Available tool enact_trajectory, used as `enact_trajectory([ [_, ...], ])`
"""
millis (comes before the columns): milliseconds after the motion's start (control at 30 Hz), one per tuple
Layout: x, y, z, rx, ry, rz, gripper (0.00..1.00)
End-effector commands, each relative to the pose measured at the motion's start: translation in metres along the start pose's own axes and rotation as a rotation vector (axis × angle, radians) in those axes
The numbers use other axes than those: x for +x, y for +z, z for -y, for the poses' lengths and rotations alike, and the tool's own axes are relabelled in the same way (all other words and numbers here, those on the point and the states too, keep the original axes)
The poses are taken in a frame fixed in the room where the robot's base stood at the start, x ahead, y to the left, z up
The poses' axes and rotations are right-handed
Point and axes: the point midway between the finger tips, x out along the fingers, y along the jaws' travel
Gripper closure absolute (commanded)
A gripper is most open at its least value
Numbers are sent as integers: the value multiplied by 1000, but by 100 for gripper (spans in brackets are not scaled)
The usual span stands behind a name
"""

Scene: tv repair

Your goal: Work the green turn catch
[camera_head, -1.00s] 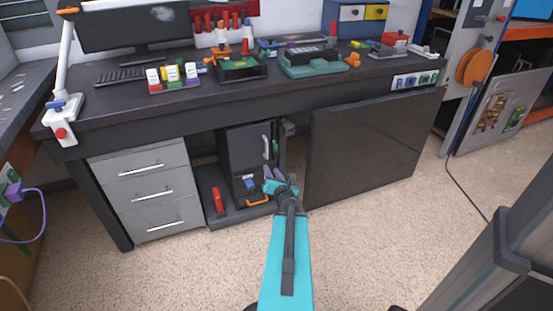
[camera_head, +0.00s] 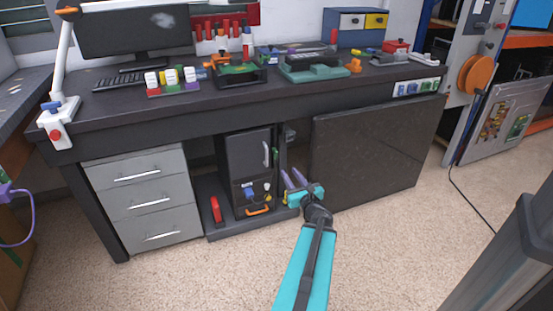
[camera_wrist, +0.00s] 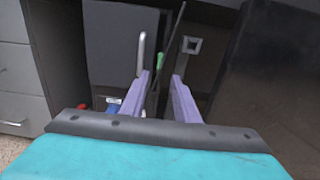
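The green turn catch (camera_head: 275,155) is a small green piece at the right edge of the dark cabinet (camera_head: 248,156) under the workbench. In the wrist view the green catch (camera_wrist: 160,62) shows upright just beyond the gap between my fingers, right of the pale door handle (camera_wrist: 141,52). My gripper (camera_head: 292,175) is below and to the right of the catch in the head view. Its two purple fingers are apart with nothing between them; they also show in the wrist view (camera_wrist: 162,82). The gripper looks clear of the catch.
A large dark panel (camera_head: 368,155) leans against the bench just right of my gripper. A red object (camera_head: 215,209) stands on the low shelf left of the cabinet. Grey drawers (camera_head: 141,200) are farther left. A square-ended bracket (camera_wrist: 191,45) is near the right finger. The carpet in front is clear.

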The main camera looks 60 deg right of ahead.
Motion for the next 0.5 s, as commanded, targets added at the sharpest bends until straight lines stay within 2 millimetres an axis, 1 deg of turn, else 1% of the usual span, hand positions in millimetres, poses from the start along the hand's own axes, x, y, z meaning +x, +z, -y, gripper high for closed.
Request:
enact_trajectory([
  [267,8,-3,0,-2,2,0,72],
  [500,20,-4,0,0,1,0,72],
])
